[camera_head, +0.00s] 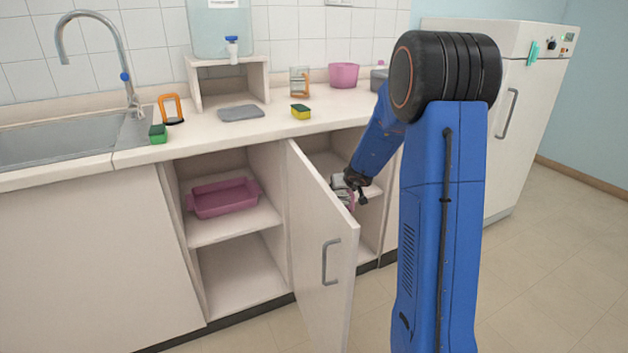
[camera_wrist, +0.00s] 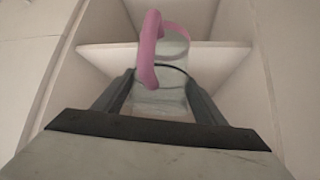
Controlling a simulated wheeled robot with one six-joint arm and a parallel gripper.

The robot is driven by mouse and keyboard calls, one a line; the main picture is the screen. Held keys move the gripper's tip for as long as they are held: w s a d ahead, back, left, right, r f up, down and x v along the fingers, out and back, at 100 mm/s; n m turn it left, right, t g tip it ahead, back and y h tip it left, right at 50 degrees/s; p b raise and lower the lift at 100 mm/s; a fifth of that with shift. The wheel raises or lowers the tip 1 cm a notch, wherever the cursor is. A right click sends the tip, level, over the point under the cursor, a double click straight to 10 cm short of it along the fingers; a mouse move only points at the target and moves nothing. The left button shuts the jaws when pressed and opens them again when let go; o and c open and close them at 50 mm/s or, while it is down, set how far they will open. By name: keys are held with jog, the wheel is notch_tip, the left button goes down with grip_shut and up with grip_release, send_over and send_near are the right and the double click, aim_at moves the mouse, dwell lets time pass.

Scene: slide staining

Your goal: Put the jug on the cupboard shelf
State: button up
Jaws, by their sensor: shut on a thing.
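The jug has a clear body and a pink handle (camera_wrist: 149,50) and rim. My gripper (camera_wrist: 161,88) is shut on it, with one finger on each side of the body in the wrist view. In the head view my gripper (camera_head: 354,181) is at the opening of the right cupboard compartment, and the jug (camera_head: 348,198) shows only in part behind the door. The cupboard shelf (camera_head: 373,191) is beside the gripper; its pale edge (camera_wrist: 110,46) crosses behind the jug in the wrist view. Whether the jug touches the shelf cannot be told.
The cupboard door (camera_head: 318,240) stands open just left of my gripper. A pink tray (camera_head: 223,198) sits on the left compartment's shelf. The counter above holds a green sponge (camera_head: 158,134), a yellow-green sponge (camera_head: 300,111) and a pink bowl (camera_head: 344,75). Floor at right is clear.

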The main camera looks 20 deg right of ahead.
jog(key=shift+w+d+f, duration=0.6)
jog(key=shift+w+d, duration=0.05)
jog(key=shift+w, duration=2.25)
jog(key=shift+w+d+f, duration=0.6)
jog(key=shift+w+d, duration=0.1)
jog(key=shift+w, duration=2.25)
jog(key=shift+w+d+f, duration=0.6)
jog(key=shift+w+d, duration=0.05)
jog(key=shift+w, duration=2.25)
jog(key=shift+f, duration=0.15)
jog(key=o, duration=1.2)
jog(key=shift+o, duration=0.4)
jog(key=shift+s+r, duration=0.15)
jog(key=shift+r, duration=0.2)
jog(key=v, duration=1.1)
jog(key=shift+s+r, duration=0.15)
jog(key=shift+s, duration=0.05)
jog(key=shift+a, duration=0.1)
